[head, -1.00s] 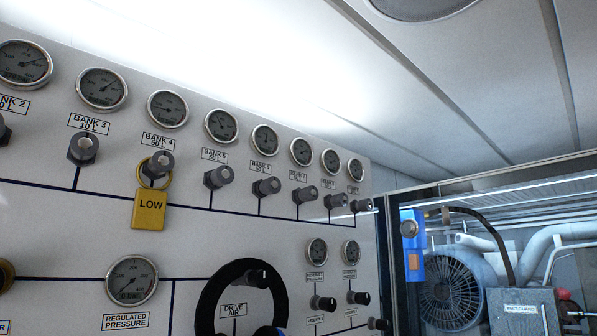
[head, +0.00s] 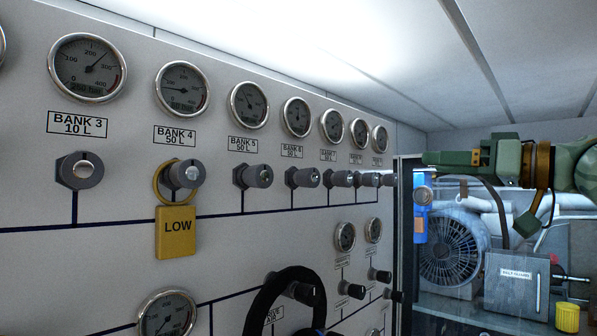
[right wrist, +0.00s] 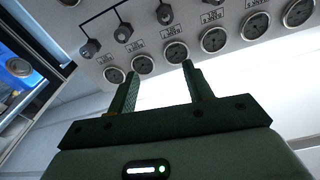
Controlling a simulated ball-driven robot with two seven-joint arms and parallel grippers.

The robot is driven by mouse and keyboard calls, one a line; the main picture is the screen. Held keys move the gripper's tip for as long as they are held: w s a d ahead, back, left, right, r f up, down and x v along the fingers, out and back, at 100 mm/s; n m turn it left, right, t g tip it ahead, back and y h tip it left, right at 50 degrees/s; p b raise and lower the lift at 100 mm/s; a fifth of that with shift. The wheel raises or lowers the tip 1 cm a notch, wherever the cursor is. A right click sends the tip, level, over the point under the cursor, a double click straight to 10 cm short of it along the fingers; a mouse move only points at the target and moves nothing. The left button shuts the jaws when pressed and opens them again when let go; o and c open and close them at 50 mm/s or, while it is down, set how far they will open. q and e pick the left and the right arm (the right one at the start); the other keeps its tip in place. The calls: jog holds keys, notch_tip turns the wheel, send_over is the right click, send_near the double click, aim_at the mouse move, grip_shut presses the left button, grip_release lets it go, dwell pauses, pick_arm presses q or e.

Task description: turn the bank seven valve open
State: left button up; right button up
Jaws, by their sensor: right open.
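The bank seven valve (head: 340,179) is a grey knob on the panel, below the small gauge and label of bank 7 in the head view. In the right wrist view, the third knob from the panel's end (right wrist: 165,14) appears to be it; the labels there are too small to read. My right gripper (head: 427,158) comes in from the right, beyond the panel's far end, with its fingers pointing left. In the right wrist view its two fingers (right wrist: 160,78) are apart with nothing between them. It is clear of the valve. My left gripper is out of view.
Other bank valves (head: 303,178) stand close on both sides of it. The bank 4 valve carries a yellow LOW tag (head: 176,232). A black handwheel (head: 262,310) stands out lower down. A blue box (head: 421,225) and fan machinery (head: 452,250) are beyond the panel.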

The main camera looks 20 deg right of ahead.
jog(key=a+f+g+y, duration=0.1)
jog(key=a+f, duration=0.1)
jog(key=a, duration=0.1)
jog(key=p, duration=0.7)
send_near(350, 178)
jog(key=shift+g, duration=0.3)
jog(key=x, duration=0.7)
jog(key=shift+w+a+r, duration=0.15)
jog(key=shift+w+r, duration=0.15)
jog(key=shift+r, duration=0.1)
jog(key=shift+w+m, duration=0.3)
jog(key=shift+w+a+f+p, duration=0.1)
jog(key=shift+w+a+p, duration=0.15)
jog(key=shift+w+p, duration=0.1)
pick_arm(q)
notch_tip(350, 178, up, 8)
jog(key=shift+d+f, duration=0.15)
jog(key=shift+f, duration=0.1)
pick_arm(e)
jog(key=shift+w+a, duration=0.15)
jog(key=shift+w, duration=0.05)
jog(key=c, duration=1)
